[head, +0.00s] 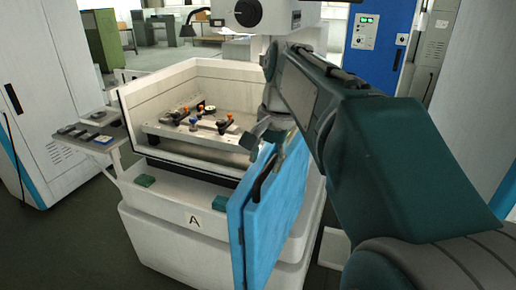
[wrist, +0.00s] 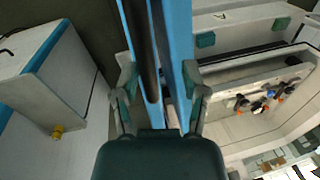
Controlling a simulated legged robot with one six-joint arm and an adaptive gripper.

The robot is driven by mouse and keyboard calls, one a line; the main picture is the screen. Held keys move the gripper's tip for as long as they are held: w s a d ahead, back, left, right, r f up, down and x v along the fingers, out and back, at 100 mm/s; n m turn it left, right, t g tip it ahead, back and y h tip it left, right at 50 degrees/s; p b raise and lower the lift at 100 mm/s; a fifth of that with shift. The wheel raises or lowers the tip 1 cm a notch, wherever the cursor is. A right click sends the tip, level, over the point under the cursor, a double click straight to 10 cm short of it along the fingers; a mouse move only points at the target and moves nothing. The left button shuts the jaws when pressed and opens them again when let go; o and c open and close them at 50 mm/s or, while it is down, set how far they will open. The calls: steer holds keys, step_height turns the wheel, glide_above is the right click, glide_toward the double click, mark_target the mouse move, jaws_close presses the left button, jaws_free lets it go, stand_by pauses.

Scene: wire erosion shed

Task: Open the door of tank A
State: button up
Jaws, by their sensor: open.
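Tank A (head: 170,190) is a white tank with an "A" label (head: 193,219) on its lower front. Its front is open and the inside shows. The blue door (head: 275,220) stands swung out from the tank at the front right, upright. It carries a long black handle (head: 265,176). My gripper (head: 267,140) is at the door's upper part, beside the handle. In the wrist view my gripper (wrist: 160,88) has its fingers apart, with the blue door (wrist: 181,30) and black handle (wrist: 139,30) between them. Whether the fingers touch either cannot be told.
Inside the tank is a metal fixture plate (head: 195,128) with orange-knobbed clamps. A small side shelf (head: 90,133) with parts stands left of the tank. A white cabinet (head: 45,90) is at far left, a blue cabinet (head: 380,45) at the back right. Dark floor is clear at front left.

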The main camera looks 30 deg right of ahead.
step_height(320, 180, up, 12)
steer(key=s+d, duration=0.1)
steer(key=shift+s+d+f, duration=0.15)
steer(key=shift+s+f, duration=0.1)
steer(key=shift+s, duration=0.15)
stand_by(0.4)
